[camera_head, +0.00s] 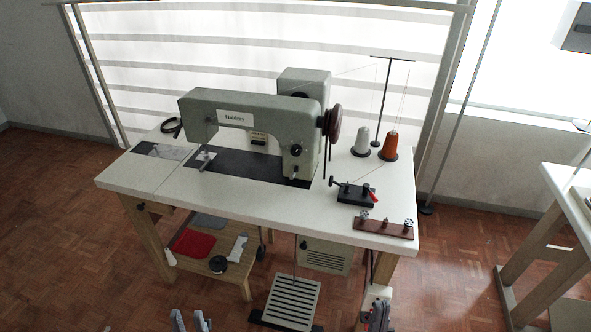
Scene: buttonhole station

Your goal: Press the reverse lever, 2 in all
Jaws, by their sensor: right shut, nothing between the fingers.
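The grey-green sewing machine (250,120) stands on the white table (370,220). Its pillar, on the right, carries a round black dial (296,150). A small dark part below the dial (294,170) may be the reverse lever; it is too small to tell its shape or position. My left gripper (190,318) is at the bottom edge, left of centre, with its two fingers apart and nothing between them. My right gripper (379,315) is at the bottom edge, right of centre, shut and empty. Both are low in front of the table, apart from the machine.
A winder with a red-tipped lever (355,194), a brown bobbin rack (384,227), a white spool (361,142) and an orange spool (390,145) stand right of the machine. Below are a shelf with red cloth (194,242) and a slatted pedal (291,302). Another table (570,185) stands far right.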

